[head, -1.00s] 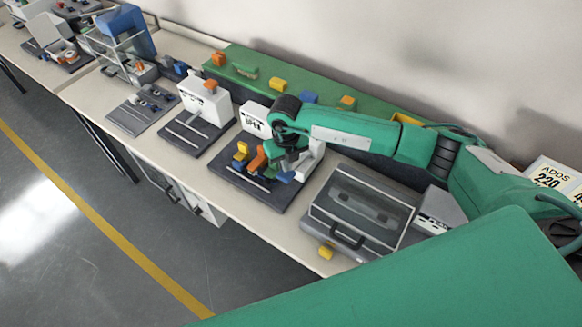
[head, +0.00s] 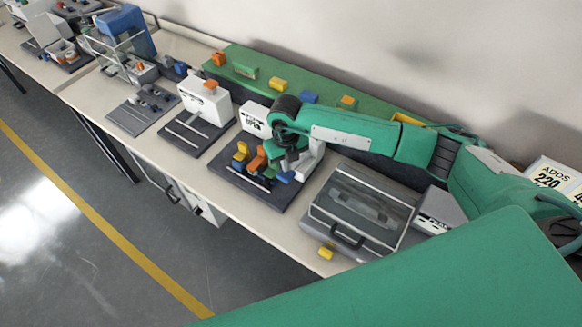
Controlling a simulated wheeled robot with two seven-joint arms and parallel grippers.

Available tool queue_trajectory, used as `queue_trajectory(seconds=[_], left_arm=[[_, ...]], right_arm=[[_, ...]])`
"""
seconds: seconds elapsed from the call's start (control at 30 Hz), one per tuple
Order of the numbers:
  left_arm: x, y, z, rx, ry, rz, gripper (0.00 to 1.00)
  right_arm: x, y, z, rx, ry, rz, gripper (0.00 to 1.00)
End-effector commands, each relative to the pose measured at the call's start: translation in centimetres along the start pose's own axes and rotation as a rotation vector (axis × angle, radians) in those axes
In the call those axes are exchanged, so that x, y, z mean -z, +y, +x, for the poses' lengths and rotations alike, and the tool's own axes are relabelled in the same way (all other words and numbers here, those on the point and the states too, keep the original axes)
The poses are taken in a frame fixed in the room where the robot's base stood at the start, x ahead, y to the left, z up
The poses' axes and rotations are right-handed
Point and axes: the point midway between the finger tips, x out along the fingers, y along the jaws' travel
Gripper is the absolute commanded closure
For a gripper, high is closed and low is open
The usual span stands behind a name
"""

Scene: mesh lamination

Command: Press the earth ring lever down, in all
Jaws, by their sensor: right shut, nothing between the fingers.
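A dark base plate (head: 232,175) on the bench carries a row of small coloured levers: yellow (head: 241,150), orange (head: 257,160) and blue (head: 285,177). I cannot tell from the picture which of them is the earth ring lever. My right gripper (head: 288,166) points down at the right end of this row, just above or beside the blue lever. It is shut and empty. Its fingertips are small and partly hidden, so I cannot tell whether they touch a lever. My left gripper is not in view.
A clear-lidded box (head: 362,208) with a dark handle stands right of the base plate, with a small yellow block (head: 326,251) in front. A white unit with an orange top (head: 204,98) stands left. A green panel (head: 245,72) runs along the back.

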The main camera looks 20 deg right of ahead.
Motion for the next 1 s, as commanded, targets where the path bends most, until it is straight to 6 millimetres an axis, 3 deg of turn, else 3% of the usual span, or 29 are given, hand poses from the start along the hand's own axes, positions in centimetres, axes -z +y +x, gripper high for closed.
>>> queue_trajectory(seconds=[0.4,0.57,1.0], left_arm=[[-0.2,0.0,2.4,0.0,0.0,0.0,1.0],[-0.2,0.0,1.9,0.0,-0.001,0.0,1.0],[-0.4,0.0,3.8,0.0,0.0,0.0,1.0]], right_arm=[[0.0,0.0,2.5,0.0,0.0,0.0,1.0],[0.0,0.0,2.1,0.001,0.0,0.0,1.0],[0.0,-0.1,4.3,0.002,0.001,0.001,1.0]])
